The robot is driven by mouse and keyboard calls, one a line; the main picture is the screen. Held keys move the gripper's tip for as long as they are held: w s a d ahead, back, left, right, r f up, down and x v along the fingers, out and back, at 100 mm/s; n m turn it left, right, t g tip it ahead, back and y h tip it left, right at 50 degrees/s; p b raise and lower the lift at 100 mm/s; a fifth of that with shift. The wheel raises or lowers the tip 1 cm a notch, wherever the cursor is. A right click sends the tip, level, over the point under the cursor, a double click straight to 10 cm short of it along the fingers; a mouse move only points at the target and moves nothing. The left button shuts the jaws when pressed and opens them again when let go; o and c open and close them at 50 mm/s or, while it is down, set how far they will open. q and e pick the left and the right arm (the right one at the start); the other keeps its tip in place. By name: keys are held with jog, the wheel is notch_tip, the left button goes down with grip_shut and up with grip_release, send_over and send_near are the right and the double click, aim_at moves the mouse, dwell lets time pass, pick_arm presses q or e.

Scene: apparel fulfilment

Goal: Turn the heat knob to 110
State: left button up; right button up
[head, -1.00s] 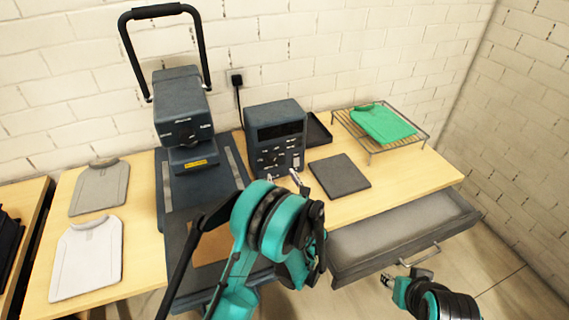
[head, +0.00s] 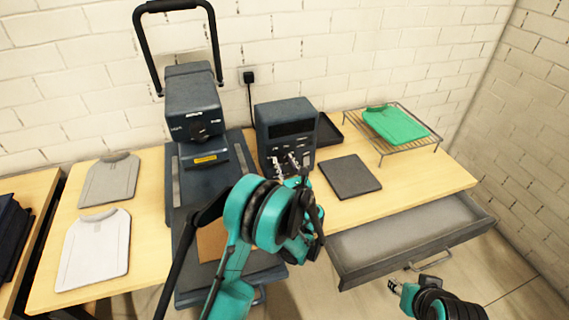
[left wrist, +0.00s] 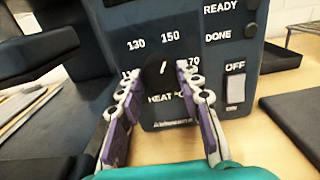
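The dark round heat knob (left wrist: 162,80) is on the front of the blue-grey control box (head: 287,125). In the left wrist view, its white mark leans up and right, roughly toward 150 or between 150 and 170. The numbers 130, 150 and 170 surround it; the lower-left number is partly hidden by a finger. My left gripper (left wrist: 161,80) is open, one finger on each side of the knob, apparently with small gaps. In the head view, my left gripper (head: 287,162) is at the box's lower front. My right gripper (head: 393,285) is low at right, away from the box.
An OFF switch (left wrist: 235,88) sits right of the knob. The heat press (head: 193,105) stands left of the box. A dark pad (head: 350,176) lies to its right, beside a wire rack (head: 436,143) holding a green shirt (head: 393,124). An open drawer (head: 410,240) juts out below.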

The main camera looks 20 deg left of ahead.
pick_arm(q)
jog(key=shift+n, duration=0.3)
jog(key=n+b, duration=0.1)
jog(key=n, duration=0.1)
jog(key=shift+f+n, duration=0.1)
jog(key=shift+n, duration=0.3)
jog(key=n+b, duration=0.1)
jog(key=n, duration=0.1)
jog(key=shift+n, duration=0.3)
jog(key=n, duration=0.2)
jog(key=shift+n+b, duration=0.4)
jog(key=n, duration=0.2)
jog(key=shift+d+n, duration=0.1)
jog(key=shift+n, duration=0.2)
jog(key=n, duration=0.6)
jog(key=shift+r, duration=0.2)
jog(key=n, duration=0.6)
jog(key=shift+n, duration=0.3)
